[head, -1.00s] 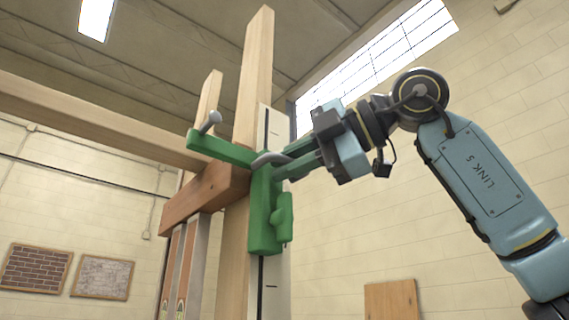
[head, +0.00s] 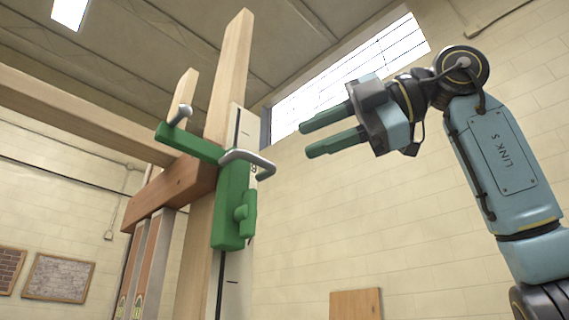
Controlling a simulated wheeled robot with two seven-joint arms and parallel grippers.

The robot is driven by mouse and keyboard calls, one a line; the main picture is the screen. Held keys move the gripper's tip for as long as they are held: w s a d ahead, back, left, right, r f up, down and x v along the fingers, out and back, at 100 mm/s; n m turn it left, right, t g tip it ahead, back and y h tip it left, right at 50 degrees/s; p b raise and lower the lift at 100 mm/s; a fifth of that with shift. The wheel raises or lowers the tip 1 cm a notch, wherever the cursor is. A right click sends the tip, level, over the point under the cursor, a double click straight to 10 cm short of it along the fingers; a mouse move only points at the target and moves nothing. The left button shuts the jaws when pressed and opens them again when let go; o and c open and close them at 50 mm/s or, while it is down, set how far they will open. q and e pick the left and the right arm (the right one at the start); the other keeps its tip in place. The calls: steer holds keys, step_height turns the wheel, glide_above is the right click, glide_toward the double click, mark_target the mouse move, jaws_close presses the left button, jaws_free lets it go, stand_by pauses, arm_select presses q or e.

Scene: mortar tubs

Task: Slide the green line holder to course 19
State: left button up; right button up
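The green line holder (head: 232,205) sits on the upright wooden post (head: 228,75), over a white strip (head: 233,265) with black marks. A metal handle (head: 248,158) sticks out from its right side, and a metal pin (head: 180,113) stands on its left arm. A partly hidden figure that looks like a 9 shows on the strip beside the handle. My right gripper (head: 304,141) is to the right of the holder, apart from it. Its two green fingers are spread, with nothing between them. My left gripper is not in view.
A reddish-brown wooden block (head: 170,190) joins the post on the left, below a long horizontal beam (head: 75,115). Levels or boards (head: 150,262) hang below the block. The space between my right gripper and the post is clear.

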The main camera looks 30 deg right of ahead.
steer(key=shift+v, duration=1.6)
